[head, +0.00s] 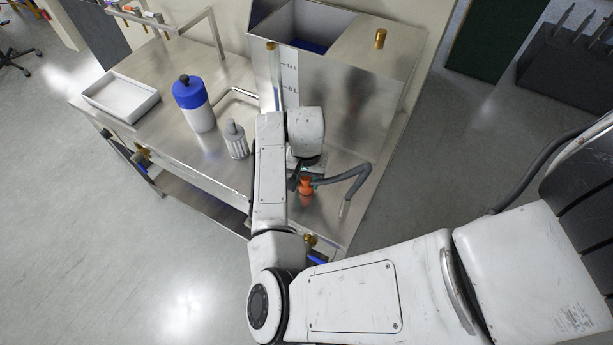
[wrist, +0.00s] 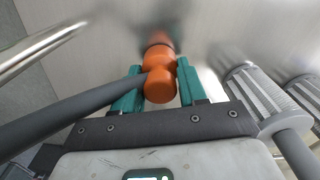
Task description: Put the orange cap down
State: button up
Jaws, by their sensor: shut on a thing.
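The orange cap (wrist: 159,87) is between the two teal fingers of my gripper (wrist: 160,70) in the wrist view. My gripper is shut on it. In the head view the orange cap (head: 306,183) shows just below my wrist, over the steel worktop (head: 325,215) near its front right part. A reflection of the cap shows in the steel close beside it. I cannot tell whether the cap touches the worktop. The fingers are mostly hidden in the head view.
A grey hose (head: 352,178) lies close right of the cap and passes near the left finger in the wrist view. A steel tank (head: 345,100) stands behind.

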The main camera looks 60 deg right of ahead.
jog(key=shift+f, duration=0.2)
jog(key=o, duration=1.2)
jog(key=shift+r, duration=0.1)
notch_tip(320, 180, up, 12)
jog(key=b, duration=0.2)
jog(key=s+d+r+n+t+h, duration=0.1)
jog(key=s+d+r+n+h, duration=0.15)
jog(key=d+n+h, duration=0.4)
jog(key=s+a+f+n+y, duration=0.2)
jog(key=s+a+f, duration=0.1)
jog(key=a, duration=0.3)
jog(key=s+a+f+n+y, duration=0.2)
jog(key=s+a+f, duration=0.2)
jog(key=a+f, duration=0.1)
jog(key=s+a+f+n+y, duration=0.2)
jog(key=s+a+f, duration=0.2)
jog(key=a, duration=0.3)
jog(key=shift+s+a+f+n, duration=0.1)
jog(key=shift+s+f+n, duration=0.1)
jog(key=shift+f+n, duration=0.15)
